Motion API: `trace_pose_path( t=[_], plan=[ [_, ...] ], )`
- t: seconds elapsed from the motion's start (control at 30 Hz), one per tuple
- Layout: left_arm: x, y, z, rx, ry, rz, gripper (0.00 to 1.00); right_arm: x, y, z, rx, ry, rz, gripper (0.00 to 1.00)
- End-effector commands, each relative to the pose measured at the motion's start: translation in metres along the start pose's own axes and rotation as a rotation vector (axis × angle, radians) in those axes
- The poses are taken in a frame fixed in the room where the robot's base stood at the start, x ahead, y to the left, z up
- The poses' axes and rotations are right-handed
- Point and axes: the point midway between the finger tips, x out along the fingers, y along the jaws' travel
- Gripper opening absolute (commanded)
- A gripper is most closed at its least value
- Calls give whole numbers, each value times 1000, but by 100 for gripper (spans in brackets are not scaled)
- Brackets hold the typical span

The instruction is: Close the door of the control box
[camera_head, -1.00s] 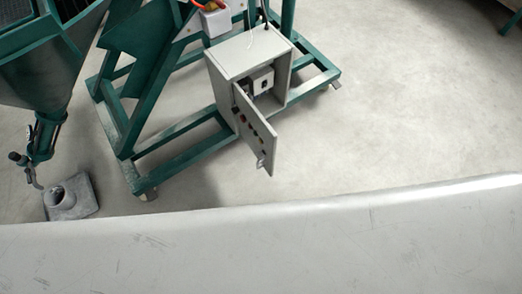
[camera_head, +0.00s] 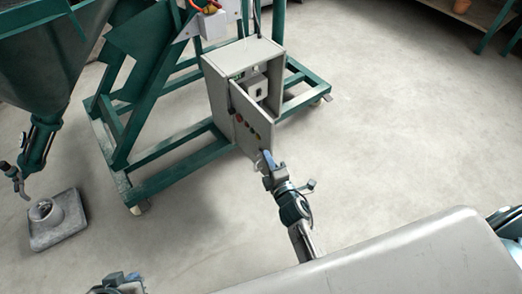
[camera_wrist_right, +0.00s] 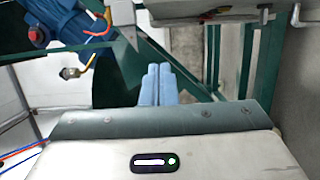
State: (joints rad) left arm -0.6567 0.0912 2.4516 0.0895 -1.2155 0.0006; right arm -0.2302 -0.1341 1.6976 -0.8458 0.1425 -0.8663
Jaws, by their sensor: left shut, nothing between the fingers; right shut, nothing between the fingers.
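The control box (camera_head: 222,100) is a pale grey cabinet on a green wheeled frame. Its door (camera_head: 247,122), with coloured buttons, stands open, and the inside of the box shows to the right of it. My right gripper (camera_head: 268,158) is shut, with blue fingers, at the door's lower free end; I cannot tell whether it touches. Its shut fingers also show in the right wrist view (camera_wrist_right: 158,85), with nothing between them. My left gripper (camera_head: 132,277) is shut and empty at the bottom left, far from the box.
The green frame (camera_head: 165,178) surrounds the box's base. A green hopper (camera_head: 45,60) stands at the left above a grey block with a round opening (camera_head: 50,222). A shelf (camera_head: 485,12) is at the top right. The floor right of the box is clear.

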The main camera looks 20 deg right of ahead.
Motion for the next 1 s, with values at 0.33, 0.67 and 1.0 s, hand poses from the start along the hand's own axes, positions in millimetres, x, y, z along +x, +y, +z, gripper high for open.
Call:
trace_pose_path(
  t=[0.33,0.67,1.0],
  plan=[
    [2,0,0,-2,8,3,0,67,0,0,3,-1,0,0],
    [3,2,-1,-7,26,8,0,100,-1,28,2,-1,-4,0],
    [3,2,0,-6,19,7,0,103,-1,40,6,-1,-3,0]
  ],
)
